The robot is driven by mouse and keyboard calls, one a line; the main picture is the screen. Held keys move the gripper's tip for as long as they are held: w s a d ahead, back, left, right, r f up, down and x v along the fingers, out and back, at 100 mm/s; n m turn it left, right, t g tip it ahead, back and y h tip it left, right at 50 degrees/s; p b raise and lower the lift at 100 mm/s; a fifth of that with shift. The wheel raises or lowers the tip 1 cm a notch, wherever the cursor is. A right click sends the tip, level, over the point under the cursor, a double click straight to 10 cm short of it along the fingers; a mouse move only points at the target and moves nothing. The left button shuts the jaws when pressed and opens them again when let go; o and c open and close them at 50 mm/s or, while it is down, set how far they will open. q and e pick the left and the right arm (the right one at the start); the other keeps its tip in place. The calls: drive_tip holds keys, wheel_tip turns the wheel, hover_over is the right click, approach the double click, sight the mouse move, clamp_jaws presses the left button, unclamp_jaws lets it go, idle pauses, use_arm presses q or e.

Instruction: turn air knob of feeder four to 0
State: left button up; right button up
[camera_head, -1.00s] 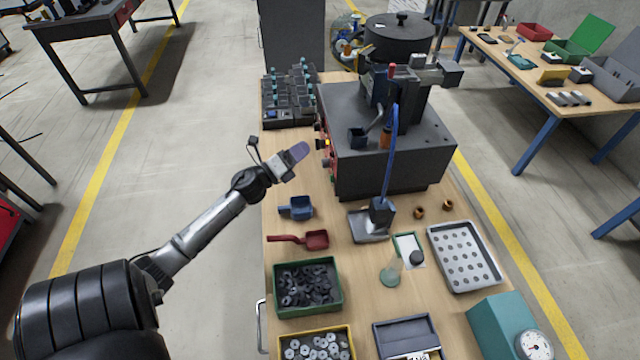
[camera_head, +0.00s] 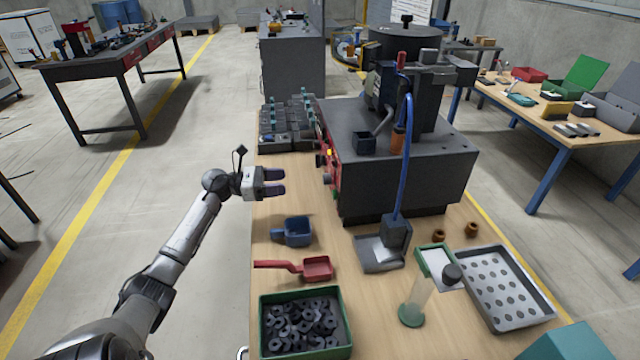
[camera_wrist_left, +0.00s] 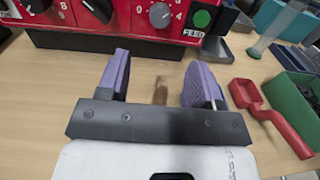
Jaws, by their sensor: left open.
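The feeder's dark box (camera_head: 410,170) stands on the wooden bench, with its red control panel (camera_head: 330,165) facing left. In the left wrist view the red panel (camera_wrist_left: 130,14) crosses the top, with a large grey knob (camera_wrist_left: 160,15), a dark knob (camera_wrist_left: 97,8), another dark knob (camera_wrist_left: 37,4) and a green button (camera_wrist_left: 201,18) labelled FEED. Part of the scale by the large knob shows 0 and 4. The air label and feeder number cannot be read. My left gripper (camera_head: 281,182) is open and empty, just left of the panel and apart from it. My right gripper is out of view.
A blue scoop (camera_head: 293,231), a red scoop (camera_head: 316,267) and a green bin (camera_head: 305,325) of dark parts lie on the bench nearer me. A block of dark fixtures (camera_head: 288,125) stands behind the gripper. Bare wood lies beneath the fingers.

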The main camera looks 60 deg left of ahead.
sight(327, 179)
use_arm(q)
drive_tip(key=b+x, duration=0.2)
drive_tip(key=x, duration=1)
drive_tip(key=shift+s, duration=0.1)
drive_tip(key=c, duration=0.9)
